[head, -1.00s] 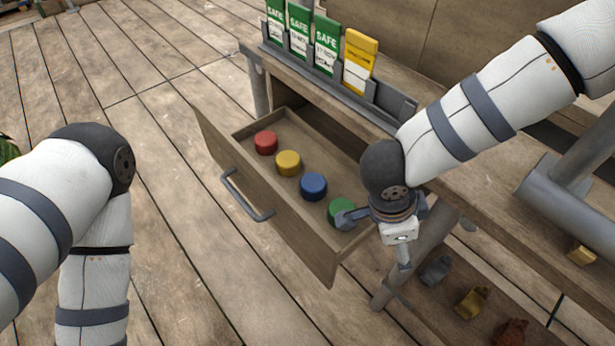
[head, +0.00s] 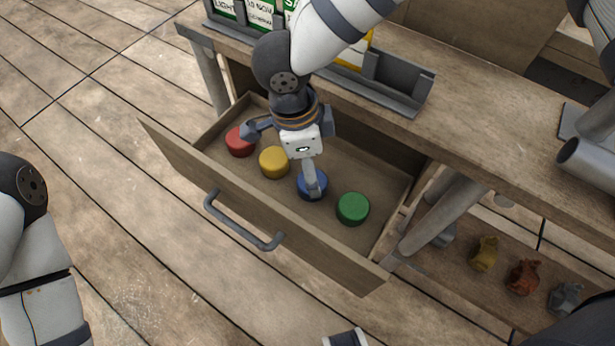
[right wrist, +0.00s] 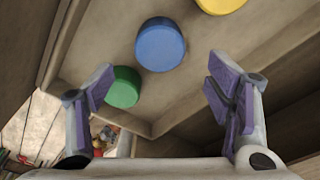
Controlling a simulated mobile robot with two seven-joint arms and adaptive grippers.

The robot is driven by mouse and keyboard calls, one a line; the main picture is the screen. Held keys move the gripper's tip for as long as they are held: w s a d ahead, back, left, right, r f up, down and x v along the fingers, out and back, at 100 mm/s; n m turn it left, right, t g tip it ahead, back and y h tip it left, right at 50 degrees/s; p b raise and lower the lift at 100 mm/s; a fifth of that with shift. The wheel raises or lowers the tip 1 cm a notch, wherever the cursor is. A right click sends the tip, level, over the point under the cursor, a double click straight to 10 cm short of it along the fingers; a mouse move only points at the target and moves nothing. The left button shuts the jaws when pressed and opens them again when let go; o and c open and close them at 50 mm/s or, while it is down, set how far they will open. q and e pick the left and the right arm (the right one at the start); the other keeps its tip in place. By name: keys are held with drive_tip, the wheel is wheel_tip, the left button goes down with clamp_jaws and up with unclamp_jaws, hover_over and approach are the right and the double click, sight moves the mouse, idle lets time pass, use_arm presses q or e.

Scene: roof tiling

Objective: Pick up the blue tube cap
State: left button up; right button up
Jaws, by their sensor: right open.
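The blue tube cap (head: 311,188) sits in the open drawer (head: 215,173), between the yellow cap (head: 274,162) and the green cap (head: 353,208). In the head view, my right gripper (head: 283,158) is above the drawer, and one finger partly covers the blue cap. In the right wrist view, the blue cap (right wrist: 160,45) lies ahead of the spread, empty fingers, at upper middle. The green cap is by the left finger, and the yellow cap is at the top edge. My left gripper is out of view; only its arm shows at left.
A red cap (head: 240,141) lies at the drawer's left end. The drawer front has a grey handle (head: 243,222). The workbench top (head: 480,115) overhangs behind, with a grey card rack (head: 400,88). Small figures, including a yellow one (head: 483,254), stand on a lower shelf.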

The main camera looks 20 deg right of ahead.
wheel_tip(320, 180, down, 6)
drive_tip(key=shift+d+f+b, duration=0.1)
drive_tip(key=shift+d+b, duration=0.05)
drive_tip(key=shift+b, duration=0.3)
drive_tip(key=c, duration=1)
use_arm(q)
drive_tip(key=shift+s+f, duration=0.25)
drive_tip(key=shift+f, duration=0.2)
use_arm(e)
drive_tip(key=shift+o, duration=0.2)
